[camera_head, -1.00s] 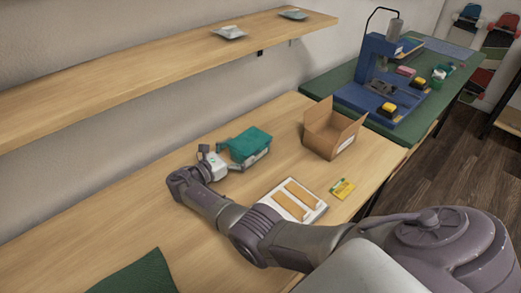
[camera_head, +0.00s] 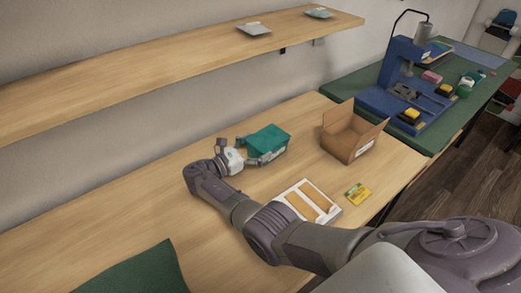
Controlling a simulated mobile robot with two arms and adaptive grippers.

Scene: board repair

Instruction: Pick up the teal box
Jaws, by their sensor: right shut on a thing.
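The teal box (camera_head: 269,138) is near the back of the wooden bench, left of the open cardboard box. My right gripper (camera_head: 254,149) is at its left end, shut on it, with a finger visible along its near side. The far finger is partly hidden by the box. I cannot tell whether the box is clear of the bench top. My left gripper is not in view.
The open cardboard box (camera_head: 345,147) stands right of the teal box. A white tray with orange-brown strips (camera_head: 332,217) and a yellow-green packet (camera_head: 357,194) lie nearer. A wooden shelf (camera_head: 150,90) overhangs the back. The bench's left part is clear up to a green mat (camera_head: 135,275).

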